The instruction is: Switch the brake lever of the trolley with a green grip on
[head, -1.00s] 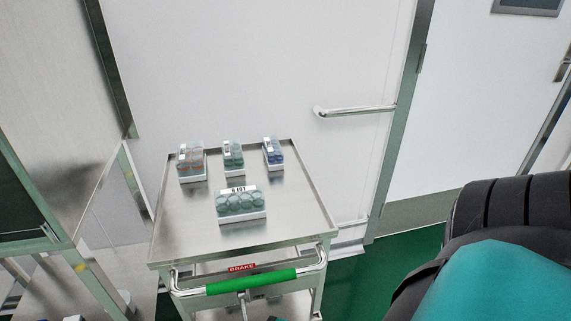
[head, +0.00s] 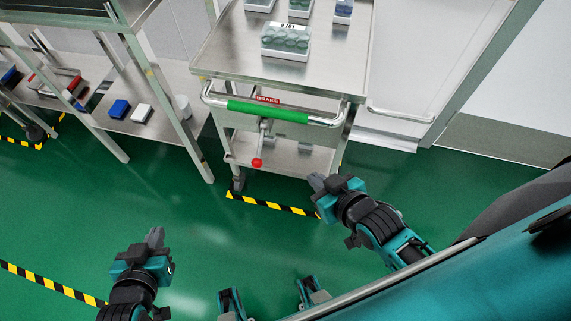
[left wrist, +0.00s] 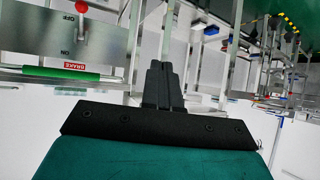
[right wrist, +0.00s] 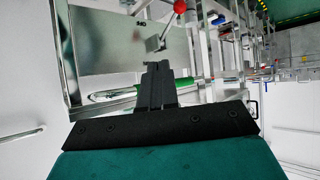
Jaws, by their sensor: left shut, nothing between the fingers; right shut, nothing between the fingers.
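The trolley (head: 215,60) has a green grip (head: 267,112) on its front bar and a red BRAKE label (head: 267,100) above it. The brake lever hangs below the grip and ends in a red knob (head: 257,162). In the left wrist view, the knob (left wrist: 81,7) shows by the OFF marking, with ON closer to the green grip (left wrist: 62,72). The right wrist view shows the knob (right wrist: 180,6) and lever stem (right wrist: 168,26). My left gripper (head: 154,237) is shut, empty, left of the trolley. My right gripper (head: 317,182) is shut, empty, right of the knob and apart from it.
Sample racks (head: 285,42) stand on the trolley top. A metal shelf frame (head: 165,90) is close on the trolley's left, with blue and white boxes (head: 119,109) on it. Striped floor tape (head: 272,205) runs before the trolley. Green floor in front is clear.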

